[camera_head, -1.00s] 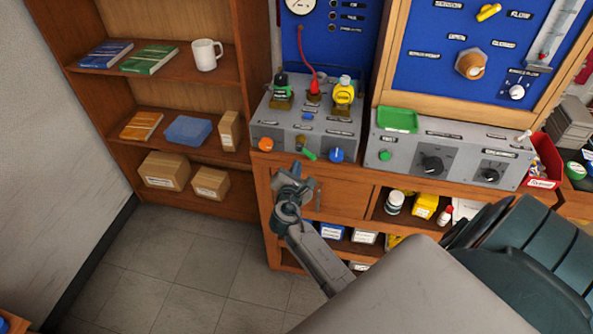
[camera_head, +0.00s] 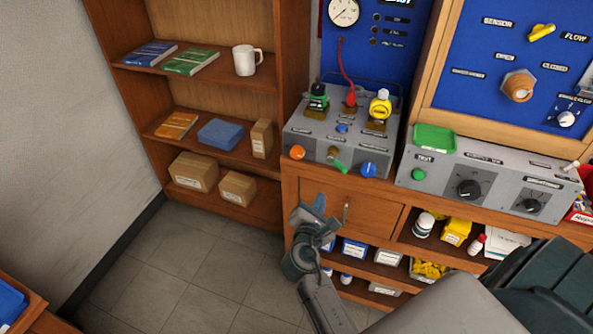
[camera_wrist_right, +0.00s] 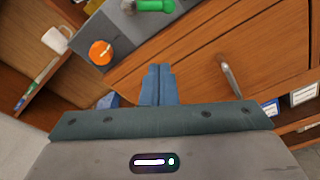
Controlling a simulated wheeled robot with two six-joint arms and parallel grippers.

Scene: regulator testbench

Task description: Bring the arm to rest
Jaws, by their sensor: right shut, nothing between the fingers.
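My right gripper (camera_head: 317,207) is in front of the wooden bench's drawer in the head view, below the grey regulator box (camera_head: 345,140). In the right wrist view its blue-grey fingers (camera_wrist_right: 158,85) are together with nothing between them. The drawer front (camera_head: 370,215) and its metal handle (camera_head: 346,209) lie just to the right of the fingers in the head view. The handle (camera_wrist_right: 231,78) also shows in the right wrist view, apart from the fingers. My left gripper does not show.
Above the drawer are an orange knob (camera_head: 297,152), a green lever (camera_head: 341,166) and a blue knob (camera_head: 369,170). A shelf unit (camera_head: 130,85) with books, boxes and a white mug (camera_head: 246,60) stands left. Bare floor (camera_head: 190,255) lies between wall and bench.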

